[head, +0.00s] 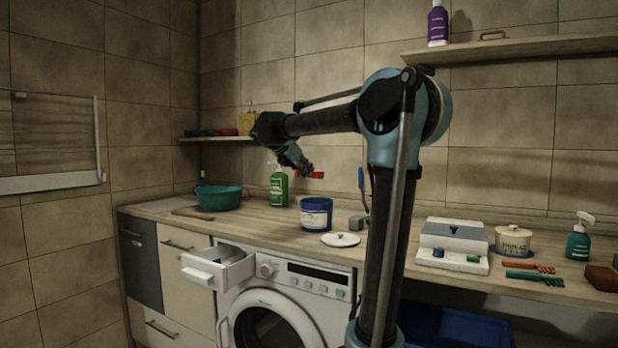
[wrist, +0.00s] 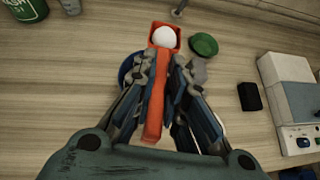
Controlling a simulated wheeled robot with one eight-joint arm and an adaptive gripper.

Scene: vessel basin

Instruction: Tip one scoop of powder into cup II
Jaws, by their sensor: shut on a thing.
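My gripper (head: 306,170) is shut on the handle of a red scoop (head: 315,175) and holds it above the counter. In the wrist view the scoop (wrist: 156,105) lies between the fingers (wrist: 160,80), and a rounded heap of white powder (wrist: 164,37) sits in its bowl. A blue tub (head: 316,215) with a pale label stands on the counter below the gripper; its rim (wrist: 126,70) shows partly behind the fingers. The washing machine's white drawer (head: 232,268) is pulled open at lower left, with a small blue part (head: 217,261) inside. I cannot read any mark for cup II.
A white lid (head: 340,240) lies beside the tub. A green bottle (head: 278,188) and a teal basin (head: 218,197) stand left of it. A grey-white device (head: 452,245), brushes (head: 533,267) and a lidded pot (head: 513,240) stand right. The space before the drawer looks free.

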